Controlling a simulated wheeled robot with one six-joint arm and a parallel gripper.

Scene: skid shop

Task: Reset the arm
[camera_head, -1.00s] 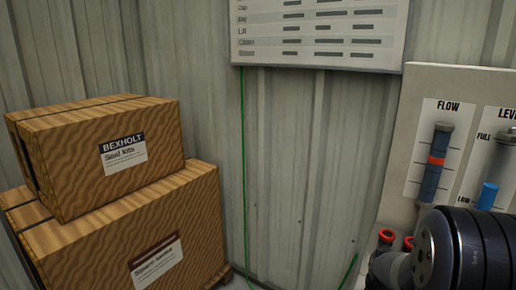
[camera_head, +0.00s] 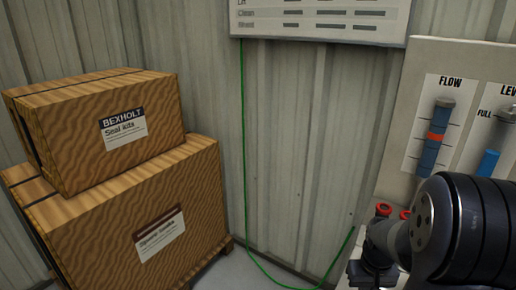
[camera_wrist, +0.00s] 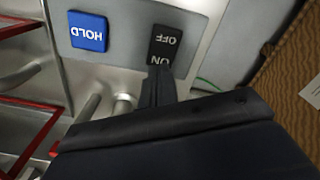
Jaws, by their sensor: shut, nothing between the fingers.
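My arm (camera_head: 462,228) shows at the lower right of the head view as dark rounded links. Its gripper end is hidden from that camera. In the wrist view my gripper (camera_wrist: 160,76) points up the picture, its dark fingers closed together with nothing visible between them. The fingertips appear just below a black ON/OFF label (camera_wrist: 165,45) on a grey panel (camera_wrist: 122,38). I cannot tell whether they touch it.
A blue HOLD label (camera_wrist: 88,31) and metal pipes with red parts lie left of my gripper. A FLOW gauge board (camera_head: 410,100) stands behind my arm. Two stacked cartons (camera_head: 108,128) fill the left. A green cable (camera_head: 244,150) runs down the wall.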

